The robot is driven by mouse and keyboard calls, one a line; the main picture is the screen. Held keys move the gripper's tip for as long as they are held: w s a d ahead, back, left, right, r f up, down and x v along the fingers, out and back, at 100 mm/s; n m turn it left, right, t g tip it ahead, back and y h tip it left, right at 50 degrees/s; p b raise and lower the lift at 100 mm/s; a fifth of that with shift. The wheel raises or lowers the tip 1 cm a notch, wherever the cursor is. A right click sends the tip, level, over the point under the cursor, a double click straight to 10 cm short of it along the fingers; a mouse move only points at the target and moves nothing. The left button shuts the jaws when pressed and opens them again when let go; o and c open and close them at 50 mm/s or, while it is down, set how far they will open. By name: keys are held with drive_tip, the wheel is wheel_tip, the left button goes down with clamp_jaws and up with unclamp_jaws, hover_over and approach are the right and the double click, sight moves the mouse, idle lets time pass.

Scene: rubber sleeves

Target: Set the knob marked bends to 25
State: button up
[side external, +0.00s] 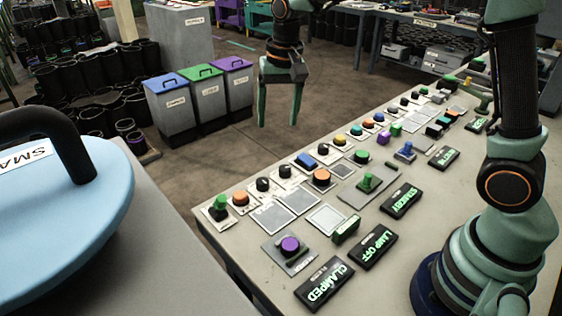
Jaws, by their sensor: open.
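The control panel (230,232) carries a row of small knobs along its far left edge. Among them are a green knob (221,201), an orange knob (240,199), black knobs (263,185) and a larger orange knob (322,176). The labels by the knobs are too small to read, so I cannot tell which is marked bends or where any pointer stands. My gripper (280,122) hangs with its fingers down and apart, empty, at the back of the panel's far edge in the picture. It touches no knob.
Lit displays read CLAMPED (324,284), LAMP OFF (373,248) and STANDBY (401,201). A purple knob (290,245) and a green lever (368,181) stand up from the panel. Lidded bins (207,98) stand on the floor behind. A light blue lid (70,215) fills the left foreground.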

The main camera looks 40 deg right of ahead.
drive_tip(key=m+g, duration=0.1)
drive_tip(key=m, duration=0.1)
approach(263, 181)
drive_tip(key=f, duration=0.9)
drive_tip(key=shift+w+a, duration=0.1)
drive_tip(key=shift+w, duration=0.15)
clamp_jaws()
